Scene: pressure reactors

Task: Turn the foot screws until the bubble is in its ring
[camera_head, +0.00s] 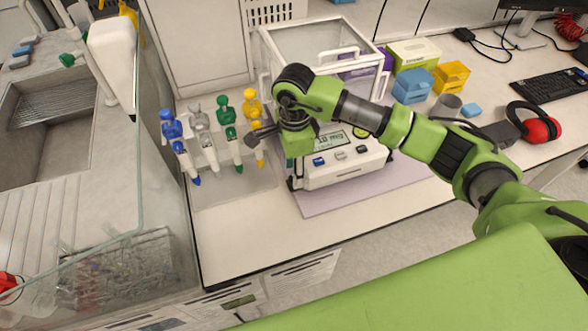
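The analytical balance (347,173) stands on a pale mat, with a clear draft shield (318,45), a lit display and several buttons on its front. A small dark round spot (360,132) beside the display may be the level's ring; I cannot make out a bubble. A dark foot (293,183) shows at the balance's front left corner; other foot screws are hidden or too small to tell. My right gripper (262,134) is over the balance's left side, near the yellow pipette, its dark fingers pointing left. Its opening is unclear. My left gripper is not in view.
Several coloured pipettes (201,135) hang in a rack close left of my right gripper. Blue (412,86) and yellow (450,77) bins, red earmuffs (537,126) and a keyboard (550,86) lie right. A glass-fronted sink area is left. The bench front is clear.

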